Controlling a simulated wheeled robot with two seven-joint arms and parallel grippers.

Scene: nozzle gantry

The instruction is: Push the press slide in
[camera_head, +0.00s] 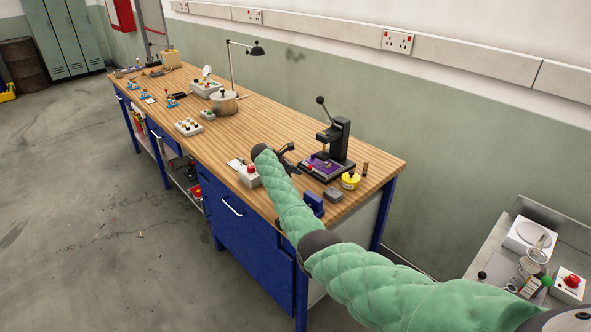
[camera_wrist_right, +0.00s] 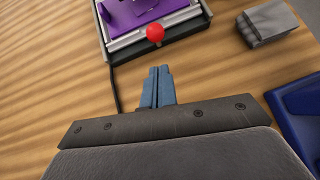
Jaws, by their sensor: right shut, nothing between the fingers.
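The black press (camera_head: 336,143) stands near the right end of the wooden workbench, its lever with a black knob raised. Its purple slide (camera_head: 320,163) sits low at the front of the press and carries a red knob (camera_head: 310,168). In the right wrist view the purple slide (camera_wrist_right: 140,12) is at the top, with the red knob (camera_wrist_right: 155,33) at its near edge. My right gripper (camera_wrist_right: 159,70) is shut and empty, its blue fingertips pointing towards the red knob with a gap between. In the head view my right gripper (camera_head: 287,150) is left of the press. My left gripper is not seen.
A grey block (camera_wrist_right: 266,23) and a blue object (camera_wrist_right: 300,110) lie to the right in the wrist view. A yellow tin (camera_head: 350,180) stands right of the press. A white box with a red button (camera_head: 250,175) is by the bench's front edge. A pot (camera_head: 224,102) and lamp stand farther back.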

